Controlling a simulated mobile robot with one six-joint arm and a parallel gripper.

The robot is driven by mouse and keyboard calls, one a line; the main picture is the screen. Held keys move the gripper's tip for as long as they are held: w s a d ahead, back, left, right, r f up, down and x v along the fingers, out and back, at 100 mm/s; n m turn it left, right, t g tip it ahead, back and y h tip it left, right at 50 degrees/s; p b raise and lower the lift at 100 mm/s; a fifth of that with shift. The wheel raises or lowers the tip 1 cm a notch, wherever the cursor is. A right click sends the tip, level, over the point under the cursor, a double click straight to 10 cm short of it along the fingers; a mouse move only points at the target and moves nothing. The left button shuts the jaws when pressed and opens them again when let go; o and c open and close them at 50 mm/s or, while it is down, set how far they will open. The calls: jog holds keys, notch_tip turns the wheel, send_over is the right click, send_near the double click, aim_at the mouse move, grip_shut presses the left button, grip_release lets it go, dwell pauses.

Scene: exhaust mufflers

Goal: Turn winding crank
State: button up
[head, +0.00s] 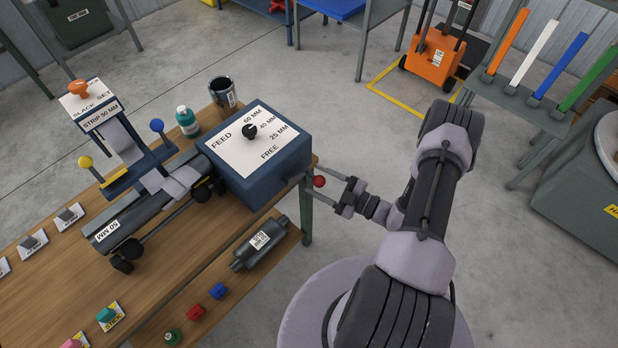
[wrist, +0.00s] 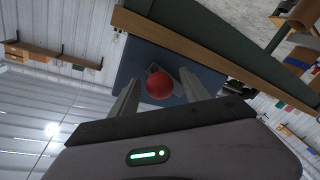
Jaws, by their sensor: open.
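The winding crank shows as a red ball knob (head: 320,181) at the right side of a dark blue feed box (head: 290,165). The box has a white top label with a black selector knob (head: 249,131) and stands at the bench's right end. My gripper (head: 322,188) is open at the red knob, its fingers reaching toward the box. In the wrist view the red knob (wrist: 159,85) lies between the two open fingers (wrist: 158,95), with the blue box side behind it. I cannot tell whether a finger touches the knob. The crank arm is mostly hidden.
The wooden bench (head: 190,240) carries a grey muffler roll machine (head: 130,215), a green bottle (head: 187,121) and a dark can (head: 223,92). A muffler (head: 262,243) lies on the lower shelf below the box. Open concrete floor lies right of the bench.

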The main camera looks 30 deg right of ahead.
aim_at(313, 178)
jog(key=shift+x, duration=1.65)
grip_shut()
